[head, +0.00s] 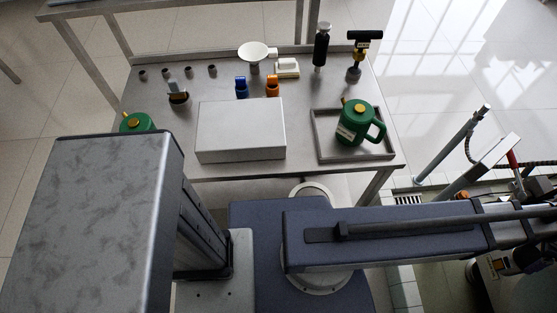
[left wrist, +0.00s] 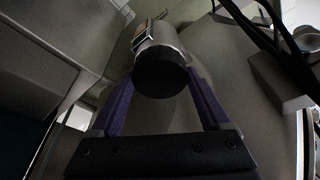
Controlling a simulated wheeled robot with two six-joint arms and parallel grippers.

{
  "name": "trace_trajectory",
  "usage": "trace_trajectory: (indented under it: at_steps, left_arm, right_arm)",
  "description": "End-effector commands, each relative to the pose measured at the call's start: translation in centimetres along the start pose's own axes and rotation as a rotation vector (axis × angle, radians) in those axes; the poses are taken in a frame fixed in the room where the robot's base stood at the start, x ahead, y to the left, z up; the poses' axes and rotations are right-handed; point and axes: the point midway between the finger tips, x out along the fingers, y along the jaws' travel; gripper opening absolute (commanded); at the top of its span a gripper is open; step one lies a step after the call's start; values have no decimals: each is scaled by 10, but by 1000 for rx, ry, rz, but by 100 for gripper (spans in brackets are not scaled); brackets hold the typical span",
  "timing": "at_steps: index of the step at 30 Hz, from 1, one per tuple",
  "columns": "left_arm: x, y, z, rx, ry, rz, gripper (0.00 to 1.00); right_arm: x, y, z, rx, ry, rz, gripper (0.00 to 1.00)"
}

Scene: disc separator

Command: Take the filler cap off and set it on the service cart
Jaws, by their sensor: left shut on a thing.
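In the left wrist view my left gripper (left wrist: 160,78) has its two purple fingers closed on either side of a dark round end. That end sits on a silver cylindrical body and looks like the filler cap (left wrist: 160,72). Whether it is seated or free cannot be told. In the head view the gripper tips and cap cannot be made out. The steel service cart (head: 222,85) stands in the upper middle of the head view. My right gripper is not in view.
The cart carries a grey box (head: 241,130), a green can (head: 357,124) in a tray (head: 323,150), a white funnel (head: 254,50), orange (head: 273,86) and blue (head: 241,87) pieces and several small parts. Bare steel shows at its left. Machine parts (head: 500,270) stand at lower right.

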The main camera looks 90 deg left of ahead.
Motion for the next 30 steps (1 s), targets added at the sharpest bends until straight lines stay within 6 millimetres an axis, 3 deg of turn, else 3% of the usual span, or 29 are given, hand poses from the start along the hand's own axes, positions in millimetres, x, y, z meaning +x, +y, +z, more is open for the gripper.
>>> trace_trajectory:
  at_steps: [5,13,24,30]
  left_arm:
    - [0,1,0,-34,-1,-10,22]
    - [0,2,0,-249,-1,-69,23]
    - [0,2,0,-287,-2,-79,23]
    - [0,3,0,-455,-1,-126,23]
  right_arm:
    - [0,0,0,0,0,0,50]
    - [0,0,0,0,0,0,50]
    - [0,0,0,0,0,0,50]
    - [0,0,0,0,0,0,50]
